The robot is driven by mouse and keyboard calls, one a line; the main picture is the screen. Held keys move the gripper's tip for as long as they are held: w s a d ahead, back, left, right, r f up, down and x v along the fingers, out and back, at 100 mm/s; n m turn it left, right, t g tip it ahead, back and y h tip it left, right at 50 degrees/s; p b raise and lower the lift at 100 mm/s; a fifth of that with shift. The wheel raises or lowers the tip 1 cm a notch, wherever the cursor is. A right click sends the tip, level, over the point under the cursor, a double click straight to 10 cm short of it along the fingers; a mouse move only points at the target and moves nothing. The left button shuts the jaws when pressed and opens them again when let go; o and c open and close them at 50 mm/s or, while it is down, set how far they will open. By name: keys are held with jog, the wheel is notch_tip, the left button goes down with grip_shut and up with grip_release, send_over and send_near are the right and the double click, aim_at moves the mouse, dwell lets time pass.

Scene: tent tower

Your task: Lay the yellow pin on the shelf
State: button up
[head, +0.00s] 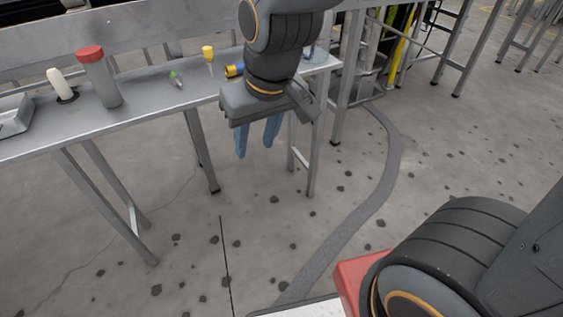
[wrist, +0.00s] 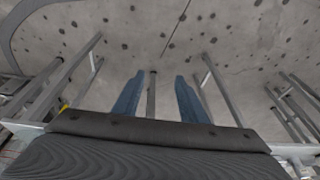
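The shelf (head: 150,103) is a long grey metal surface on legs. A yellow-headed piece, seemingly the yellow pin (head: 208,53), stands upright on it with a thin pale stem below the head. A second yellow piece with a dark end (head: 233,70) lies just right of it, partly close behind my arm. My gripper (head: 256,142) hangs in front of the shelf's right part, blue fingers pointing down below its top. In the wrist view the two fingers (wrist: 158,97) are apart, with only floor and legs showing between them.
On the shelf, a grey cylinder with a red top (head: 100,78), a white cylinder (head: 60,84), a grey tray (head: 13,116) and a small green-tipped item (head: 175,77) stand or lie left of the pin. Shelf legs (head: 200,150) reach the floor. Open floor lies in front.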

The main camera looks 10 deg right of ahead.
jog(key=s+d+r+g+h, duration=0.1)
jog(key=s+d+g, duration=0.2)
jog(key=s, duration=0.6)
jog(key=shift+d+r, duration=0.15)
jog(key=shift+r, duration=0.25)
jog(key=d+r+m+p, duration=0.3)
jog(key=d+r+p, duration=0.8)
jog(key=p, duration=1.1)
notch_tip(320, 180, up, 3)
jog(key=shift+s+d+r+m+h, duration=0.1)
jog(key=shift+s+d+m+h, duration=0.1)
jog(key=shift+d+m+h, duration=0.15)
